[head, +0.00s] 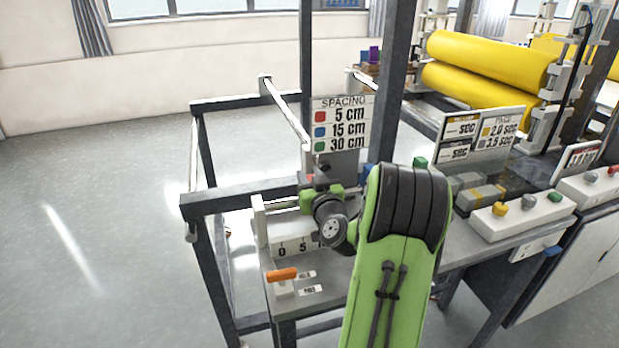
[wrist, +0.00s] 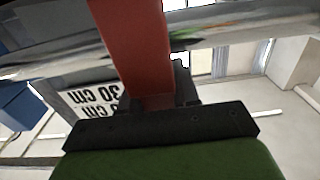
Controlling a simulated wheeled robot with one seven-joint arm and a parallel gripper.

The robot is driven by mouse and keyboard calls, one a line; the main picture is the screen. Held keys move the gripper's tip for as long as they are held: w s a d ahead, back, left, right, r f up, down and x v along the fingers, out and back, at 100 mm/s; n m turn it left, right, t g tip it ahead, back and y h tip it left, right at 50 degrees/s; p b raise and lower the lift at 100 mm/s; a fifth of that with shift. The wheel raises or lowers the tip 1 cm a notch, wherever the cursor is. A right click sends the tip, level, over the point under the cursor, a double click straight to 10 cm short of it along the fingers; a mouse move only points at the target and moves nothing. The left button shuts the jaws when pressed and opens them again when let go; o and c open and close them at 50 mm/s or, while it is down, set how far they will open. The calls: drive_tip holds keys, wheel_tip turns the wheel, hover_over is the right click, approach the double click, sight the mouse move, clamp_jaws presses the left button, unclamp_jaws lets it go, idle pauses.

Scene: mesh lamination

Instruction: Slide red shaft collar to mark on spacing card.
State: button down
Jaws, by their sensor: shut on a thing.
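The spacing card (head: 341,123) stands upright behind the bench and reads red 5 cm, blue 15 cm, green 30 cm. My gripper (head: 318,181) is at the shaft below the card, largely covered by my wrist. In the wrist view my gripper (wrist: 157,98) is shut on the red shaft collar (wrist: 135,45), which fills the upper middle. Only a sliver of red shows in the head view. The metal shaft (head: 283,204) runs left of my gripper. A scale (head: 292,248) with 0 and 5 visible lies below it; my arm hides what is further right.
A blue part (head: 368,173) and a green part (head: 420,163) show beside my arm. An orange-handled lever (head: 282,274) is at the bench's front left. A control box (head: 520,216) with knobs and yellow rollers (head: 490,62) stand to the right. Open floor lies left.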

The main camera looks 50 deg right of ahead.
drive_tip(key=a, duration=0.1)
drive_tip(key=w+a, duration=0.1)
drive_tip(key=w+a+p, duration=0.1)
drive_tip(key=a, duration=0.1)
drive_tip(key=shift+w, duration=0.1)
drive_tip(key=c, duration=0.9)
unclamp_jaws()
